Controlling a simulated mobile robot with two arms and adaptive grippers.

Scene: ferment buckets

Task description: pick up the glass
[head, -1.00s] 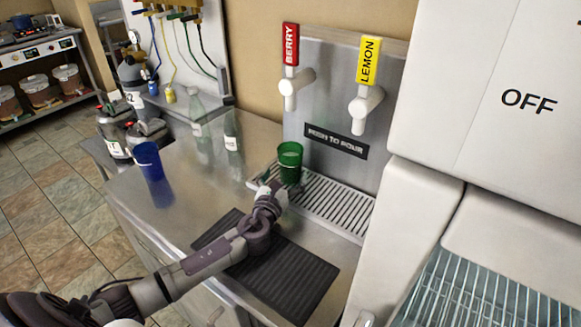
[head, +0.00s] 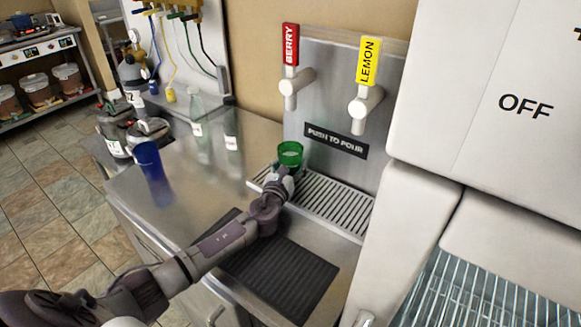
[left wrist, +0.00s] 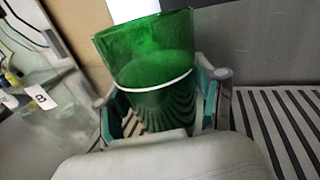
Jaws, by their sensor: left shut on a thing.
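A green glass (head: 290,151) stands upright at the left end of the drip tray, below the BERRY tap. My left gripper (head: 284,177) is at the near side of the glass and partly hides its lower part in the head view. In the left wrist view the green glass (left wrist: 148,60) sits between the two fingers of my left gripper (left wrist: 165,105), which is shut on it. A pale ring shows around the glass there. Whether its base touches the tray is hidden. My right gripper is not in view.
The slatted drip tray (head: 336,209) lies under the BERRY tap (head: 291,85) and LEMON tap (head: 363,103). A blue cup (head: 149,165) and clear bottles (head: 232,128) stand on the counter to the left. A black ribbed mat (head: 290,275) lies in front. A white machine (head: 480,90) blocks the right.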

